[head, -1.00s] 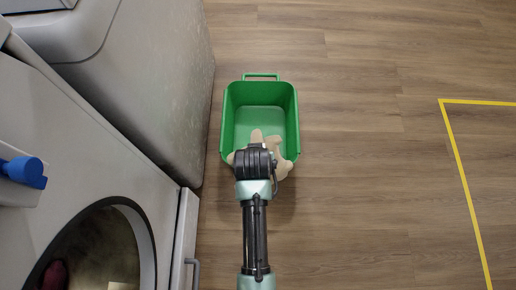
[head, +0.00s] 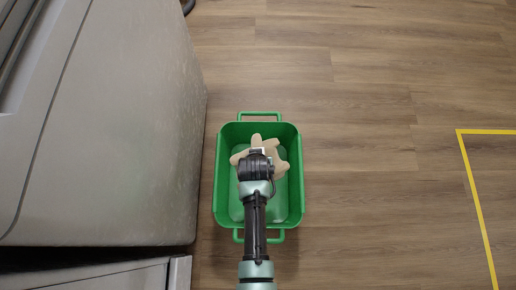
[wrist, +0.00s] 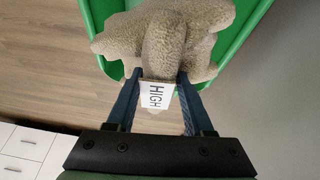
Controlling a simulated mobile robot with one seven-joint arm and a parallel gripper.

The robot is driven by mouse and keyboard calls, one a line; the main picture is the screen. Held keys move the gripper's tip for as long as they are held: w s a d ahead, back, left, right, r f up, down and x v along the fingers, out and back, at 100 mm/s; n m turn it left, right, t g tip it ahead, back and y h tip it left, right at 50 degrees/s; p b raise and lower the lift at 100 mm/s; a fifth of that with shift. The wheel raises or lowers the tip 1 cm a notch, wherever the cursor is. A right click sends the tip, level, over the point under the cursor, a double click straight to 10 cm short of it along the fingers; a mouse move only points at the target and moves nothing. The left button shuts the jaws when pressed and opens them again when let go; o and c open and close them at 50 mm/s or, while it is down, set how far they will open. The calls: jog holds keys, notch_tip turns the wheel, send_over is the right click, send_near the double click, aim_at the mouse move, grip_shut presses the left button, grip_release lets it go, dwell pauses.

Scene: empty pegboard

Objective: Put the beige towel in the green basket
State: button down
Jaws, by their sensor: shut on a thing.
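The beige towel (head: 281,156) is bunched up and shows above the inside of the green basket in the head view, partly hidden by my arm. It also shows large in the wrist view (wrist: 165,35). My gripper (wrist: 155,80) is shut on the towel, with a white tag reading "HIGH" between the fingers. The green basket (head: 294,205) stands on the floor with its handles at the far and near ends. Its green wall shows behind the towel in the wrist view (wrist: 100,15). I cannot tell whether the towel touches the basket's bottom.
A large grey-white appliance (head: 120,130) stands close to the left of the basket. A yellow floor line (head: 472,190) runs at the right. The wooden floor (head: 370,120) between is clear. White drawers (wrist: 25,150) show at lower left in the wrist view.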

notch_tip(320, 180, down, 13)
jog(key=b, duration=1)
jog(key=shift+b, duration=0.4)
jog(key=shift+c, duration=1)
grip_release()
jog(key=shift+f, duration=0.1)
jog(key=shift+s, duration=0.1)
jog(key=p+v, duration=0.9)
jog(key=v, duration=0.4)
